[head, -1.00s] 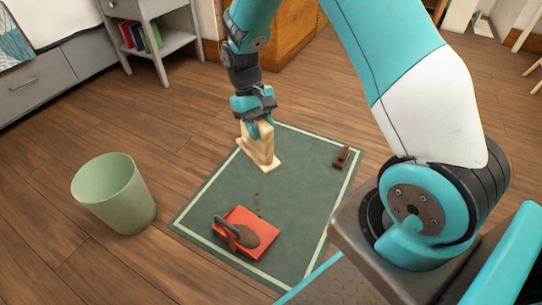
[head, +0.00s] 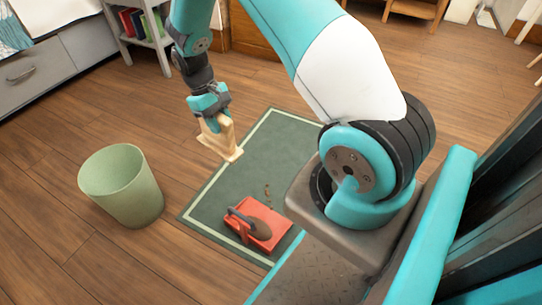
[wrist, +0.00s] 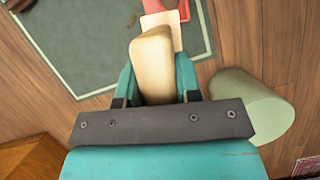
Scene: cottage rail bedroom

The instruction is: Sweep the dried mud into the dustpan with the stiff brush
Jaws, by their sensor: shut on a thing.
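My gripper (head: 214,122) is shut on a pale wooden tool (head: 222,140), a thick upright grip on a thin flat foot. I see no bristles on it. The tool shows at the left edge of the green mat, and I cannot tell whether its foot touches down. In the wrist view the tool (wrist: 153,62) stands between the fingers. The red dustpan (head: 277,217) lies on the mat's near part, holding a dark brown mass under a dark grey arch. A thin trail of mud crumbs (head: 267,191) lies on the mat just behind it; crumbs also show in the wrist view (wrist: 133,19).
The green mat (head: 285,150) has a pale border; my arm covers its right part. A pale green bin (head: 125,190) stands on the wooden floor left of it. A grey shelf with books (head: 137,22) is at the back left. Floor between bin and mat is clear.

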